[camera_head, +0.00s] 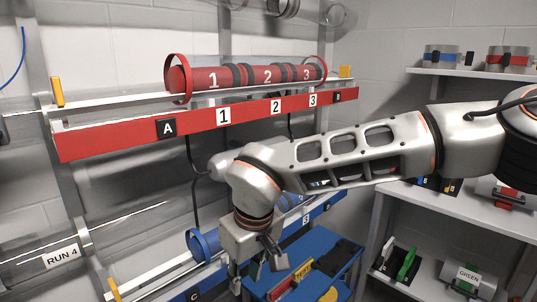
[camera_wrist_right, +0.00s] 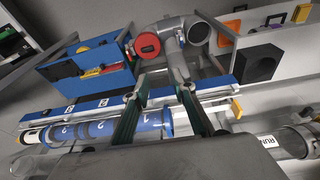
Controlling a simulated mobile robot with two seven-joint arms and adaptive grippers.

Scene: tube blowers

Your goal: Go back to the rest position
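My right arm reaches in from the right in the head view, its wrist bent downward. My right gripper (camera_head: 262,266) hangs in front of the lower blue rail (camera_head: 322,207). In the right wrist view the fingers of the gripper (camera_wrist_right: 162,92) are spread apart, with nothing held between them. Beyond them lie the blue rail and a blue numbered tube (camera_wrist_right: 105,128), partly behind one finger. In the head view the arm hides much of this tube. My left gripper is in neither view.
A red rail (camera_head: 200,128) marked A carries a red numbered tube (camera_head: 245,76) above my arm. A blue bin (camera_head: 345,262) with coloured items stands just right of the gripper. Shelves (camera_head: 470,205) stand on the right beneath my arm. A clear pipe marked RUN 4 (camera_head: 61,256) is at left.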

